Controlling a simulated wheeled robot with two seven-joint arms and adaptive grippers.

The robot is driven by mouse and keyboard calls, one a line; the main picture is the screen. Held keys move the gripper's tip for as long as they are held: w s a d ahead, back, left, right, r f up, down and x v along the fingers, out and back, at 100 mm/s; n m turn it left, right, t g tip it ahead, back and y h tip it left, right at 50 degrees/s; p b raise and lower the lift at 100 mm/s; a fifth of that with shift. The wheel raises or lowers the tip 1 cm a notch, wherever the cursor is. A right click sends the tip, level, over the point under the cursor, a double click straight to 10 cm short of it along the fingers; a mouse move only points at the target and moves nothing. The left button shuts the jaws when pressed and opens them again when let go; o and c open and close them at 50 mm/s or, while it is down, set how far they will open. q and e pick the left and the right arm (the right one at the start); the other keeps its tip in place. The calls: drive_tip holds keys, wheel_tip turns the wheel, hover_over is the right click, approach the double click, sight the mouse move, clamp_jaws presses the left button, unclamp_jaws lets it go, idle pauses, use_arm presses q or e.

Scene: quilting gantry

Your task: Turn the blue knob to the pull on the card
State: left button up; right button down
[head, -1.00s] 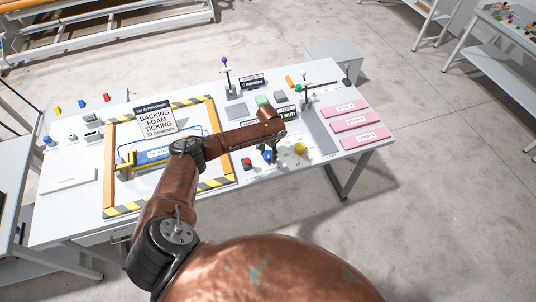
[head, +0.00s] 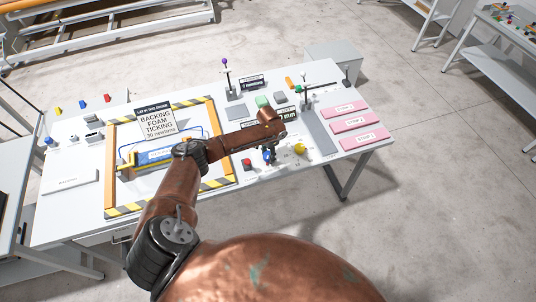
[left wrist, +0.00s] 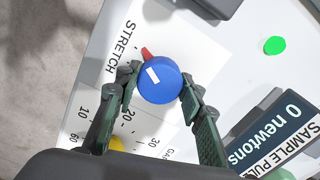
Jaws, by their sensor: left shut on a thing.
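The blue knob (left wrist: 160,84) has a white mark on its top and a red tip showing at its upper left, beside the word STRETCH. In the left wrist view my left gripper (left wrist: 159,88) is shut on it, one finger on each side. In the head view the blue knob (head: 267,156) is small and partly hidden by the gripper (head: 268,151). The card (head: 157,122) reads BACKING, FOAM, TICKING, 30 newtons. My right gripper is out of view.
A red button (head: 247,163) and a yellow ball-shaped piece (head: 300,148) flank the knob. A striped frame (head: 222,181) is to the left. Pink labelled strips (head: 345,109) lie on the right. A green round piece (left wrist: 274,45) is near the gripper.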

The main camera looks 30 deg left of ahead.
use_arm(q)
drive_tip(key=m, duration=0.4)
drive_tip(key=shift+p, duration=0.35)
drive_tip(key=shift+m, duration=0.9)
drive_tip(key=o, duration=1.2)
drive_tip(key=shift+c, duration=0.2)
